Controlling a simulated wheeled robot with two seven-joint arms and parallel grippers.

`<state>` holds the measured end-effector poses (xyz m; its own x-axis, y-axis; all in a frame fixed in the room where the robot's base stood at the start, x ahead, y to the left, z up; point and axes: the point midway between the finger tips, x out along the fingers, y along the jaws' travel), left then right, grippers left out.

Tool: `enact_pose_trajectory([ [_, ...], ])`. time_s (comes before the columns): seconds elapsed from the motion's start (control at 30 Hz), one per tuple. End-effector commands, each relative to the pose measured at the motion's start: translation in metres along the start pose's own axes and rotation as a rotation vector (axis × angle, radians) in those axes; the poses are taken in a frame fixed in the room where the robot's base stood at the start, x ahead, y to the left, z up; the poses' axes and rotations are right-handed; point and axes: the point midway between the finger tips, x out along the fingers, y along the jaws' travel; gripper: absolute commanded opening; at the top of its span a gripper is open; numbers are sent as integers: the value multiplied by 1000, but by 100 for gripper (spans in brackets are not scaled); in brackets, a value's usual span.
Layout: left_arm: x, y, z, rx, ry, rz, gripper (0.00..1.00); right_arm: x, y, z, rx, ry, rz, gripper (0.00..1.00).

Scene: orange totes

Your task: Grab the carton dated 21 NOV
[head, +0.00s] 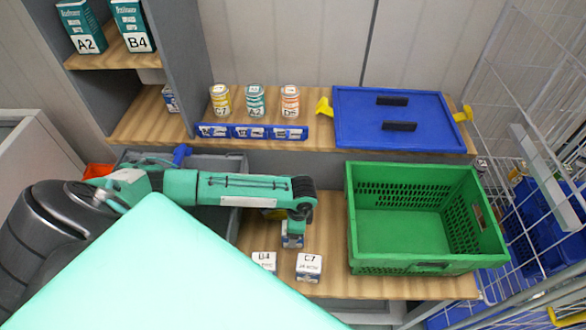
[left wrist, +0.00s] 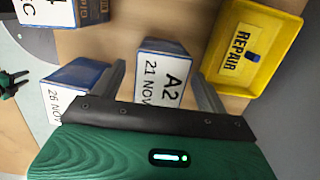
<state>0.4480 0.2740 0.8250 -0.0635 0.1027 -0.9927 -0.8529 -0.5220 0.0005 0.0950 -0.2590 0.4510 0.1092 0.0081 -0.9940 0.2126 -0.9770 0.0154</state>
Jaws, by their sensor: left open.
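The carton marked A2, 21 NOV (left wrist: 164,72) is white and blue and stands on the wooden surface. My left gripper (left wrist: 160,78) is open, with one finger on each side of this carton; I cannot tell whether the fingers touch it. In the head view my left gripper (head: 300,213) is above a small carton (head: 292,239) and partly hides it. A carton dated 26 NOV (left wrist: 66,88) stands to the left in the wrist view. My right gripper is not in view.
A yellow REPAIR tray (left wrist: 252,50) is beside the A2 carton. Cartons B4 (head: 264,261) and C7 (head: 309,267) stand nearby. A green crate (head: 412,268) is to the right, with a blue lid (head: 365,110) and several cans behind.

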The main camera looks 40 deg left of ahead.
Motion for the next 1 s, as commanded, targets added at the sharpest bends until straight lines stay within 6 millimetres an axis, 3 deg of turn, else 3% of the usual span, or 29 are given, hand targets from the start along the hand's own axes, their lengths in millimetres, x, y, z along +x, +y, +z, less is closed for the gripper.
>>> enact_pose_trajectory([
  [0.2,22,1,0,-1,-1,0,76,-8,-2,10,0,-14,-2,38],
  [0.43,24,0,0,0,1,-1,76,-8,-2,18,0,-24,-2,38],
  [0.47,24,0,0,0,1,-1,74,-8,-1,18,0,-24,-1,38],
  [0.73,24,0,0,0,0,-1,21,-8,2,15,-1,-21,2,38],
  [1.0,23,0,0,-1,1,-2,19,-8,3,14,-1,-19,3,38],
])
